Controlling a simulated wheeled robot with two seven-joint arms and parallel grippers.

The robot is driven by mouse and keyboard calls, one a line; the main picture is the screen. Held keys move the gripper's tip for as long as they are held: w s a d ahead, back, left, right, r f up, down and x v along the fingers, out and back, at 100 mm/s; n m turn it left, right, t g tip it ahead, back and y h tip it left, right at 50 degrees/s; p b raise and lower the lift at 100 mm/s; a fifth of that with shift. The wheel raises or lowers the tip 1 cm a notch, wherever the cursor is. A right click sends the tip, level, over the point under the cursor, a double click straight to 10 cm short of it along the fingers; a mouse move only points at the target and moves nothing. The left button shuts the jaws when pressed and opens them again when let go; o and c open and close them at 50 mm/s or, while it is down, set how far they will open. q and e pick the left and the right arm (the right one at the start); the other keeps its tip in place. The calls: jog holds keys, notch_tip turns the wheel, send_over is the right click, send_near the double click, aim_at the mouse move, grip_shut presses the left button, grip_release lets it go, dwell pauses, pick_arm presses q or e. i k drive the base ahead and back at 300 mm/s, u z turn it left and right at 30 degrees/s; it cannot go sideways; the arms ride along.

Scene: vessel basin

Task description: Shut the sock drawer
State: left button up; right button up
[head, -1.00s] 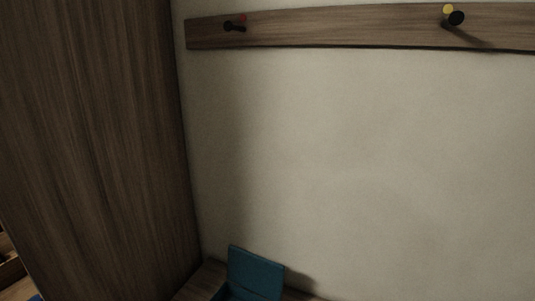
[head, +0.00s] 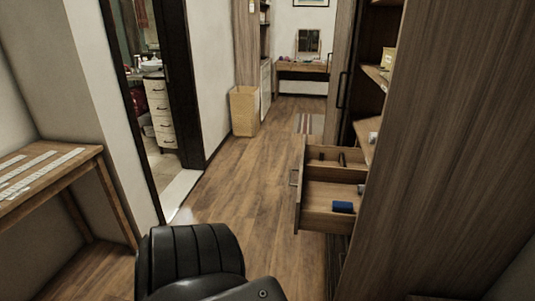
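An open wooden drawer (head: 298,195) sticks out to the left from the tall wooden cabinet at the right of the head view. Its front panel, with a handle, faces left. Inside are dividers and a small dark blue item (head: 343,207), perhaps folded cloth; I cannot tell if it is a sock. A small greyish item lies near the drawer's inner right end. Neither of my grippers is in view, and nothing of mine is seen touching the drawer.
Open wooden floor (head: 240,185) runs ahead to a far desk (head: 302,68). A wooden bin (head: 244,111) stands by the left wall. A doorway is at left, and a wooden table (head: 60,175) at the left edge. Cabinet side panel (head: 440,150) fills the right.

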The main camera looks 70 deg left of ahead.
aim_at(322, 181)
jog(key=u, duration=3)
jog(key=i, duration=1.2)
jog(key=z, duration=1.55)
jog(key=k, duration=0.55)
jog(key=z, duration=0.85)
jog(key=i, duration=0.75)
jog(key=u, duration=0.2)
